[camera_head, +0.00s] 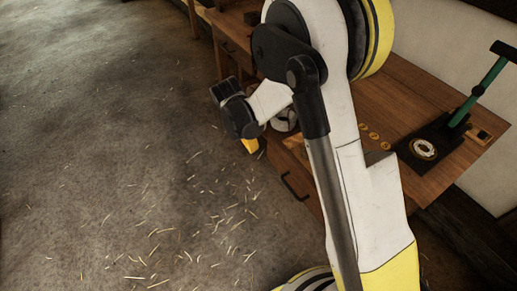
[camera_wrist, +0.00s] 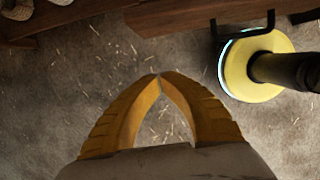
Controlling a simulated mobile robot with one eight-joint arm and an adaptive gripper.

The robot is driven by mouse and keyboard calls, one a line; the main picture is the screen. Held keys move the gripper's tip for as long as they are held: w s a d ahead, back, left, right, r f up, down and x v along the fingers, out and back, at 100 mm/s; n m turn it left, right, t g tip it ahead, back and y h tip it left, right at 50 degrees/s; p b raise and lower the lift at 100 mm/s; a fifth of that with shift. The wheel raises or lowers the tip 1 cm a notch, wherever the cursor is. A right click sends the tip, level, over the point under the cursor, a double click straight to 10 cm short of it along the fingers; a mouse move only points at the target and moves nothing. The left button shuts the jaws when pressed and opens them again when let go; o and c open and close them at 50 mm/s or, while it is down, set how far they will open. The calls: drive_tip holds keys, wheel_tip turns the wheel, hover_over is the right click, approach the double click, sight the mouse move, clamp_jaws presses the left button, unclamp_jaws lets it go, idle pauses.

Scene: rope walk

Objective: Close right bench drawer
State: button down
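The right bench drawer (camera_head: 273,161) stands pulled out from the workbench (camera_head: 412,90), with a dark bar handle (camera_head: 295,187) on its front. My arm hides much of the drawer. My gripper (camera_head: 250,146) is beside the drawer's left end in the head view, in front of the bench. In the wrist view, my gripper's yellow fingers (camera_wrist: 160,76) meet at the tips with nothing between them. The wooden drawer front (camera_wrist: 180,16) and its dark handle (camera_wrist: 240,31) show at the top of that view, apart from the fingertips.
A left drawer with a handle (camera_head: 228,47) is farther along the bench. A black tool with a green lever (camera_head: 478,92) and several small yellowish rings (camera_head: 374,137) are on the bench top. The concrete floor (camera_head: 110,130) at left is open, with scattered straw bits.

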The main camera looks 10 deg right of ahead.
drive_tip(key=w+d+f+b, duration=0.2)
drive_tip(key=d+f+b, duration=0.3)
drive_tip(key=f, duration=0.4)
drive_tip(key=shift+d, duration=0.5)
